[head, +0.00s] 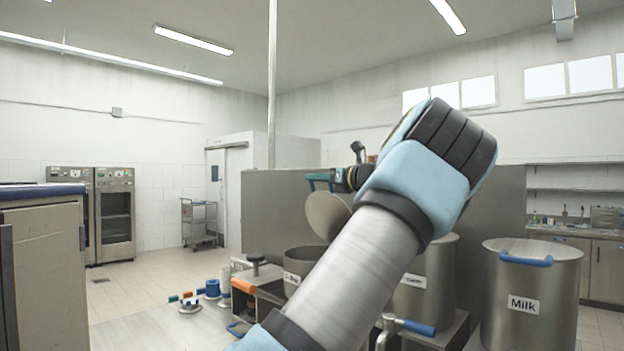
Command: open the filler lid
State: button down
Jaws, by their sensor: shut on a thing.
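The filler lid (325,213) is a round, grey-beige metal disc. It stands tilted up, steeply raised, above the open mouth of a metal pot with a label (298,264). My gripper (322,180) is at the lid's upper edge, small and partly hidden by my own wrist. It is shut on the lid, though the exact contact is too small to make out. My arm covers the lid's right side and part of the pot.
A second labelled metal pot (428,278) stands right of my arm, and a large Milk pot (531,290) stands farther right. An orange-handled metal unit (244,287) and small blue items (212,288) lie to the left. A grey partition (270,212) stands behind. The left floor is fairly open.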

jog(key=shift+w+d, duration=0.1)
jog(key=shift+d, duration=0.1)
jog(key=shift+f, duration=0.1)
jog(key=c, duration=1.2)
grip_release()
jog(key=shift+o, duration=0.2)
jog(key=b+v, duration=0.4)
jog(key=v, duration=0.6)
jog(key=shift+s+d, duration=0.3)
jog(key=shift+s, duration=0.1)
